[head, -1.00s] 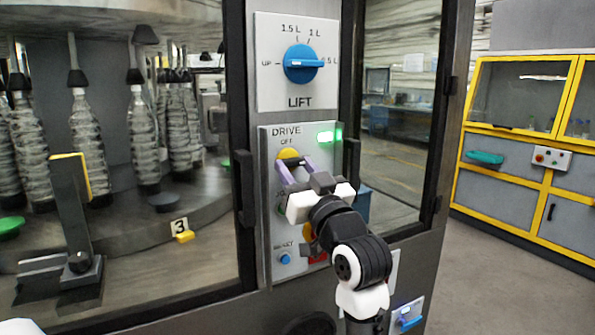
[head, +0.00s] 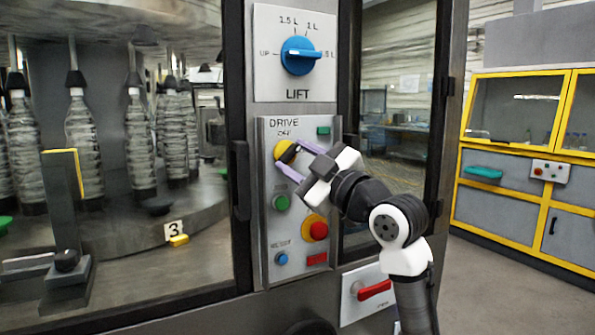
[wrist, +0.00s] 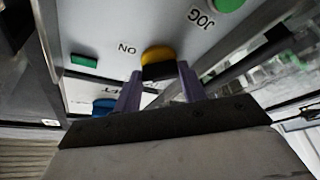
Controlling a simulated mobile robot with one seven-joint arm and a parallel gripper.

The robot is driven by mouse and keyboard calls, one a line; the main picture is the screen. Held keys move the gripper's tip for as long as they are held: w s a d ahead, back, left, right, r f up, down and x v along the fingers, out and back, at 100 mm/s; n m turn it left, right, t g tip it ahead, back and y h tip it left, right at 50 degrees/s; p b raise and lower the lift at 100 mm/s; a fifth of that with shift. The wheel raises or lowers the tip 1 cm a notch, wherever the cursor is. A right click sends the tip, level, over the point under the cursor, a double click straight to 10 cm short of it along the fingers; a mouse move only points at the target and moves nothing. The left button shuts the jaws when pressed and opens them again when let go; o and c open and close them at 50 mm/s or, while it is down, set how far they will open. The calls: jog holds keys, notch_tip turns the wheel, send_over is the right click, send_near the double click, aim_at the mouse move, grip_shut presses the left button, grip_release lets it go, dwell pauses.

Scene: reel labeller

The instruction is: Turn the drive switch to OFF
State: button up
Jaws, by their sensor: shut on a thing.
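The drive switch is a round yellow knob (head: 282,148) with a dark grip bar, under the DRIVE and OFF lettering on the grey panel. My gripper (head: 289,154) is at the knob, its two purple fingers on either side of the dark bar and shut on it. In the wrist view the yellow knob (wrist: 158,53) shows between the fingers (wrist: 160,72), with the word ON beside it. The fingers partly cover the knob, so its exact pointing is hard to read. The small green lamp (head: 323,131) right of the lettering is dark.
Below the knob are a green button (head: 281,203), a red stop button on yellow (head: 317,231) and a blue button (head: 282,259). The blue LIFT knob (head: 300,55) is above. A red handle (head: 375,290) is at lower right. Door handles (head: 241,190) flank the panel.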

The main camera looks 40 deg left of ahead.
jog(key=n+g, duration=0.1)
jog(key=n, duration=0.1)
jog(key=n+g+h, duration=0.1)
jog(key=n, duration=0.2)
jog(key=shift+w+r+n, duration=0.1)
jog(key=shift+r+n, duration=0.1)
jog(key=shift+n, duration=0.1)
jog(key=n+h, duration=0.1)
jog(key=n, duration=0.1)
jog(key=n+h+p, duration=0.1)
jog(key=n, duration=0.1)
jog(key=shift+d+r+n+g, duration=0.1)
jog(key=shift+r+n+g, duration=0.05)
jog(key=shift+n+g, duration=0.15)
jog(key=o, duration=1)
jog(key=shift+d, duration=0.1)
jog(key=d+b, duration=0.2)
jog(key=d, duration=1.1)
jog(key=shift+d, duration=0.3)
